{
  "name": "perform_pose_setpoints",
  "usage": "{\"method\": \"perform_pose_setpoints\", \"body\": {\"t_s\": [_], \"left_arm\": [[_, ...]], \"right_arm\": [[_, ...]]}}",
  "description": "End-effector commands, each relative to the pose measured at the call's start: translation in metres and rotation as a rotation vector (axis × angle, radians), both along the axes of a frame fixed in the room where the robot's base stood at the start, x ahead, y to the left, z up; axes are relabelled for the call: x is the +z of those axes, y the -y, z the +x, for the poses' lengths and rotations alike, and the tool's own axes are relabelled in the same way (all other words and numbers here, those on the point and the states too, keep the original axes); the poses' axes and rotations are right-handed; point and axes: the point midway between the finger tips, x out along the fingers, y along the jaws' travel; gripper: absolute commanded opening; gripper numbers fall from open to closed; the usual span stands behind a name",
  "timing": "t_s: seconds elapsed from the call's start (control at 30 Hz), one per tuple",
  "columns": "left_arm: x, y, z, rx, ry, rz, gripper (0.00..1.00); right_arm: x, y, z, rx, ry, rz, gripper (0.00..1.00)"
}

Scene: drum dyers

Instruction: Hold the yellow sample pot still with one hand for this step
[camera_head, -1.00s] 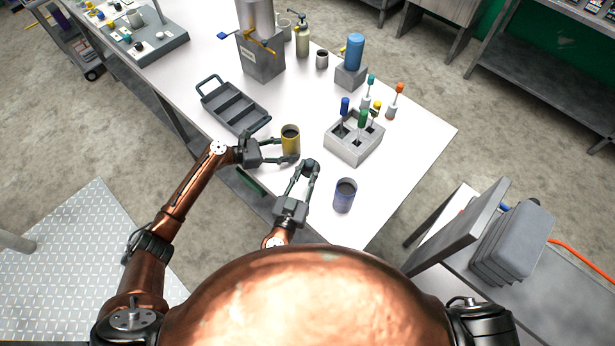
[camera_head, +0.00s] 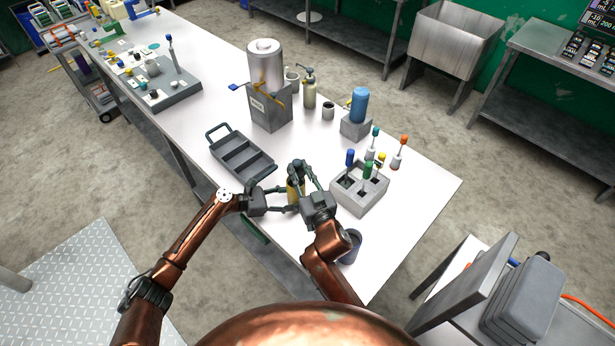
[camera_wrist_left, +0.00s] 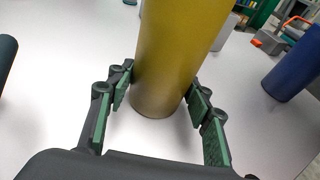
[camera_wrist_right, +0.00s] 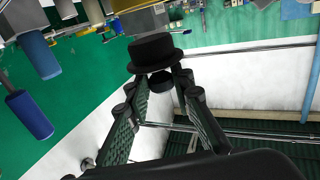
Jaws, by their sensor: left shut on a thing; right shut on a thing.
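The yellow sample pot (camera_head: 294,187) stands on the table near its front edge, partly hidden by my right gripper. It fills the middle of the left wrist view (camera_wrist_left: 175,55). My left gripper (camera_head: 284,198) is shut on it, low on its side, one finger on each side. My right gripper (camera_head: 298,168) is over or beside the pot's top. In the right wrist view its fingers are shut on a black, hat-shaped piece (camera_wrist_right: 155,50) with a knob. The pot's top is hidden.
A blue pot (camera_head: 352,246) stands right of my right arm, partly covered by it. A grey block with coloured tools (camera_head: 345,200) is close on the right. A dark compartment tray (camera_head: 225,160) lies behind left. Free table lies beyond the pot.

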Motion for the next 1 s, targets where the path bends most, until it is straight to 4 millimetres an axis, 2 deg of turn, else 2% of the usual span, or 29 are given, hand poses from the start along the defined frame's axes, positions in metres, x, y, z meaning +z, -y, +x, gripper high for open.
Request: {"method": "perform_pose_setpoints", "body": {"t_s": [0.27,1.0], "left_arm": [[-0.001,0.000,0.000,0.000,-0.001,0.001,0.29],[-0.001,0.000,0.000,0.000,-0.001,0.001,0.29]], "right_arm": [[0.005,-0.006,0.001,0.049,-0.002,-0.001,0.00],[-0.028,-0.006,0.001,0.048,-0.004,-0.001,0.00]]}}
